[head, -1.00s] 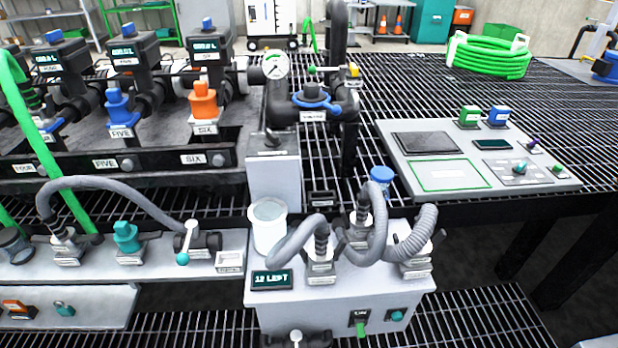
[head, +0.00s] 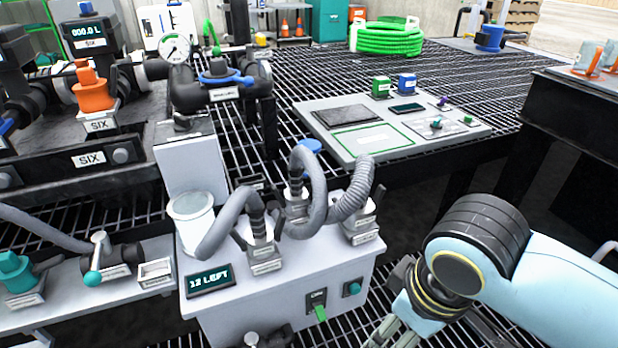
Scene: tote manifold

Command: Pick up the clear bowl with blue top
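A blue round top (head: 309,146) shows behind the grey hoses, at the back edge of the white box. Its body below is mostly hidden by the hoses, so I cannot see the bowl's clear part well. My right gripper (head: 396,328) is at the bottom right, in front of the box and well apart from the blue top. Its fingers are partly cut off by the frame's lower edge, and I cannot tell whether they are open. My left gripper is not in view.
The white box (head: 290,268) carries several curled grey hoses and a whitish cylinder (head: 192,218). A control panel (head: 350,140) lies on the grating table behind. An open-topped pipe manifold with a gauge (head: 175,49) stands left of the blue top.

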